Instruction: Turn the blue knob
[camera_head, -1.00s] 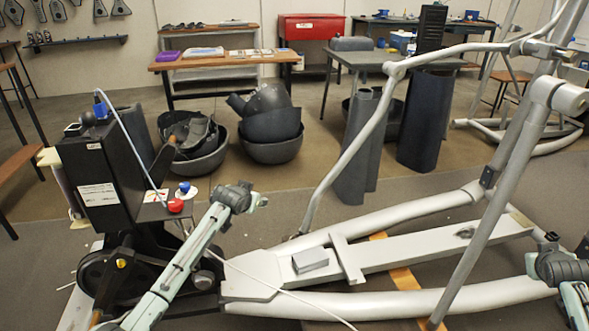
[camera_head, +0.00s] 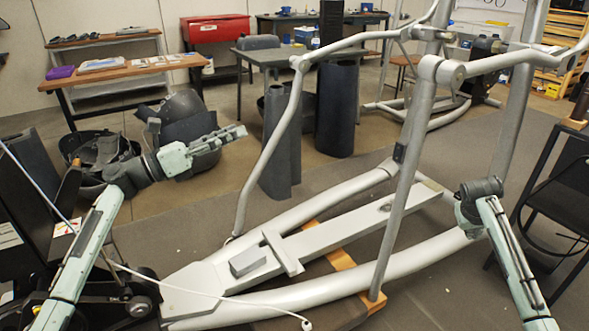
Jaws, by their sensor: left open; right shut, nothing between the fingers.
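The blue knob is not visible in the head view. The black machine (camera_head: 22,215) is cut off by the left edge, and my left arm covers part of it. A small plate with a white label (camera_head: 67,228) shows on its side. My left gripper (camera_head: 236,134) is open and empty, pointing right in front of the dark bins, well to the right of the machine. My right arm (camera_head: 505,245) shows at the lower right, but its gripper cannot be made out.
A large grey tubular frame (camera_head: 330,240) with a small grey block (camera_head: 248,262) fills the middle. A white cable (camera_head: 200,290) crosses the front. Dark bins (camera_head: 190,130) stand behind my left gripper. A black chair (camera_head: 560,200) is at the right edge.

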